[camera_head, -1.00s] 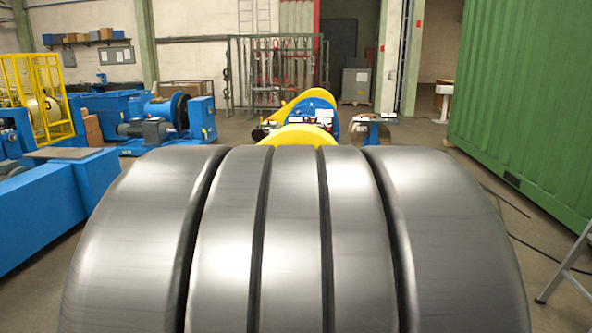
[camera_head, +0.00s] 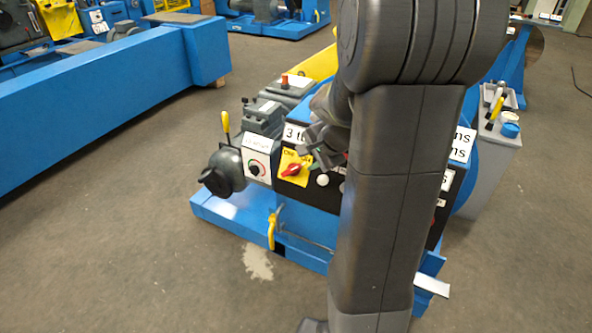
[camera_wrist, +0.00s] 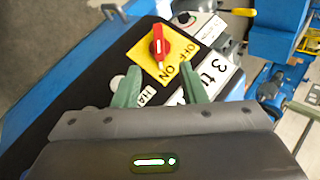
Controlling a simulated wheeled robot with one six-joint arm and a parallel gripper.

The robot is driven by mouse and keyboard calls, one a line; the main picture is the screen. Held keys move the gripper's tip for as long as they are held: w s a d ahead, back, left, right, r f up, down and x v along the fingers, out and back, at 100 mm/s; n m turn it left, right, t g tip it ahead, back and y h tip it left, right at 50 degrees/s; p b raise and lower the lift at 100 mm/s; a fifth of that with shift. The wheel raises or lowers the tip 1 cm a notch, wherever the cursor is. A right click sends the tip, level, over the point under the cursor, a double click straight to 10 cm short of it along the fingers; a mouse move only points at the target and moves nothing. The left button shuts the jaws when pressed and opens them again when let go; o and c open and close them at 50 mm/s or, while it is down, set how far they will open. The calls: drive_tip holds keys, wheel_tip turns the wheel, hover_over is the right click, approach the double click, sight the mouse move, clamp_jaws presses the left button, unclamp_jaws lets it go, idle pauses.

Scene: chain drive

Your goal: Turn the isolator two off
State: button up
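A red rotary switch (camera_head: 293,170) on a yellow plate marked ON and OFF sits on the black front panel of the blue machine. In the wrist view the red switch (camera_wrist: 159,46) stands ahead, its handle lying nearly upright in the picture with its lower end towards ON. I cannot read a label naming it isolator two. My gripper (camera_wrist: 159,68) has its two green fingers apart and nothing between them, just short of the switch. In the head view my gripper (camera_head: 312,157) is beside the switch, and my arm hides part of the panel.
A grey box with a round dial (camera_head: 257,168) stands left of the switch, with a yellow-handled lever (camera_head: 226,125) beside it. A white button (camera_head: 322,180) is close on the right. A yellow handle (camera_head: 271,230) hangs below. The floor in front is clear.

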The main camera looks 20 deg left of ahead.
sight(292, 169)
drive_tip(key=b+x, duration=0.2)
drive_tip(key=x, duration=1.1)
drive_tip(key=shift+s, duration=0.1)
clamp_jaws()
